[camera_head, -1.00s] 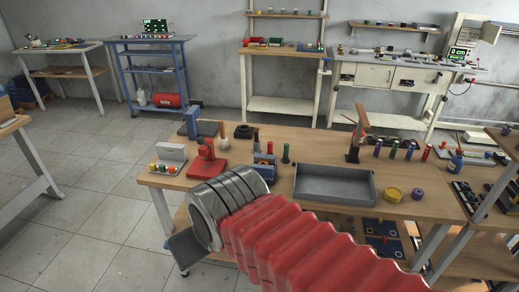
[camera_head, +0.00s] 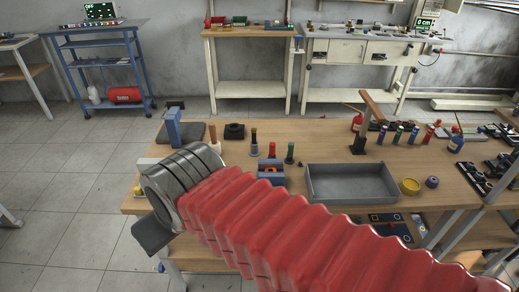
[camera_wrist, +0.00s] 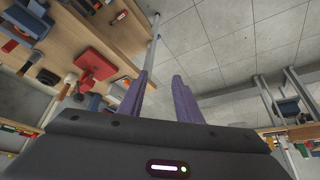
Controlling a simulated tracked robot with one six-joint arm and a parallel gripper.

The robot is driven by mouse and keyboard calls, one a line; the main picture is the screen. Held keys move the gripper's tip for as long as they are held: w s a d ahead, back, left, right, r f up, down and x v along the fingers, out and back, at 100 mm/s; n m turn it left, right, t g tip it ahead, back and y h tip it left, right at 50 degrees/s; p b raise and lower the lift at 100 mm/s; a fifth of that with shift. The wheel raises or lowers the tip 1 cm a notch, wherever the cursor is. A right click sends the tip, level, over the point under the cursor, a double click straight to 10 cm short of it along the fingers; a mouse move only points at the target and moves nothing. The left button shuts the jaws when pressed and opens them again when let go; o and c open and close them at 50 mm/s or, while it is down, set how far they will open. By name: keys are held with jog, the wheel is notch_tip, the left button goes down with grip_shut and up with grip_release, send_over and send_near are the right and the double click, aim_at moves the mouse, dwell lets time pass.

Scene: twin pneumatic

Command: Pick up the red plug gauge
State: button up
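A small upright red plug gauge (camera_head: 272,150) stands on the wooden workbench (camera_head: 330,140), between a dark-topped gauge (camera_head: 254,143) and a green one (camera_head: 290,152). It is just behind a blue block (camera_head: 270,172). My gripper's purple fingers (camera_wrist: 162,98) show in the wrist view, apart with only grey floor seen between them. In the head view my red-sleeved arm crosses the front of the bench and its grey end is off the front left part. The fingers are hidden there. The gripper is well left of the red gauge and not touching it.
A grey open tray (camera_head: 350,184) stands right of the gauges, with a yellow ring (camera_head: 410,186) beside it. Several coloured cylinders stand at the back right. The floor at left is clear.

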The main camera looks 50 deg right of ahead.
jog(key=shift+w+d, duration=0.1)
jog(key=shift+w, duration=0.4)
jog(key=shift+o, duration=1.1)
jog(key=shift+w+d, duration=0.15)
jog(key=shift+d, duration=0.05)
jog(key=w+d+f+m+t+h, duration=0.1)
jog(key=w+d+f+m+h, duration=0.3)
jog(key=d, duration=0.9)
jog(key=w+d+r+t+h, duration=0.15)
jog(key=w+d, duration=0.45)
jog(key=d, duration=0.6)
jog(key=s+d+f+m+t, duration=0.1)
jog(key=s+d+f, duration=0.2)
jog(key=d, duration=0.6)
jog(key=s+d+f+m+t+h, duration=0.1)
jog(key=s+d+f+t, duration=0.1)
jog(key=s+d+f, duration=0.2)
jog(key=d+f, duration=0.3)
jog(key=d, duration=0.3)
jog(key=shift+s+d+f, duration=0.15)
jog(key=shift+s+d, duration=0.1)
